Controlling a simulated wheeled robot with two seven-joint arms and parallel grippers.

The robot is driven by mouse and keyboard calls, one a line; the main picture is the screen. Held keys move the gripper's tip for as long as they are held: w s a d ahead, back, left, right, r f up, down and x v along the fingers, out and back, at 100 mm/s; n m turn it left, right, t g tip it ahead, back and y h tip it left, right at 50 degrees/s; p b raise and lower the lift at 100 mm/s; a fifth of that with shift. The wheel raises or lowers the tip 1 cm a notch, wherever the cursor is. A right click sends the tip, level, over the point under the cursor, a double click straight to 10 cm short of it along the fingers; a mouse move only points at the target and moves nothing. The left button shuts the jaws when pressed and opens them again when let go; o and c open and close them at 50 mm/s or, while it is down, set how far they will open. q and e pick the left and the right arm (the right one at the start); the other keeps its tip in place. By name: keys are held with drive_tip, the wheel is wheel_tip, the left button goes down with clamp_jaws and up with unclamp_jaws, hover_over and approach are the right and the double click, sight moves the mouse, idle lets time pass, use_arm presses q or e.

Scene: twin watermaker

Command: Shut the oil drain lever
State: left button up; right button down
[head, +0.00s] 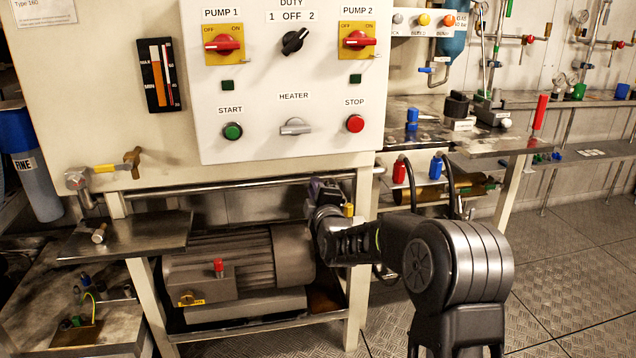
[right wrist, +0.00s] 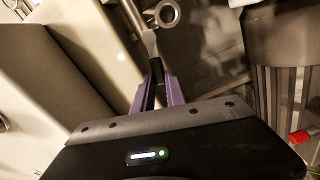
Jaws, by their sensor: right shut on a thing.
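My right gripper (head: 320,190) reaches in beside the frame leg, above the right end of the grey motor. In the right wrist view its two purple fingers (right wrist: 156,72) are closed together on a grey metal lever (right wrist: 147,42). The lever joins a round ring-shaped fitting (right wrist: 167,14) at the top of that view. No label on it can be read, and in the head view the gripper and arm hide it. My left gripper is in neither view.
The grey motor (head: 235,262) with a red knob (head: 219,267) sits on the low shelf, close to my right gripper. The control panel (head: 290,90) hangs above. The floor at the right (head: 570,290) is clear.

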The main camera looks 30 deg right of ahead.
drive_tip(key=shift+a+f+n, duration=0.1)
drive_tip(key=shift+f+n, duration=0.6)
drive_tip(key=shift+n, duration=0.6)
drive_tip(key=c, duration=1.4)
unclamp_jaws()
drive_tip(key=shift+o, duration=0.2)
drive_tip(key=p+v, duration=0.1)
drive_tip(key=v, duration=0.6)
drive_tip(key=shift+s+a+p, duration=0.15)
drive_tip(key=shift+s+p, duration=0.15)
drive_tip(key=shift+s, duration=0.05)
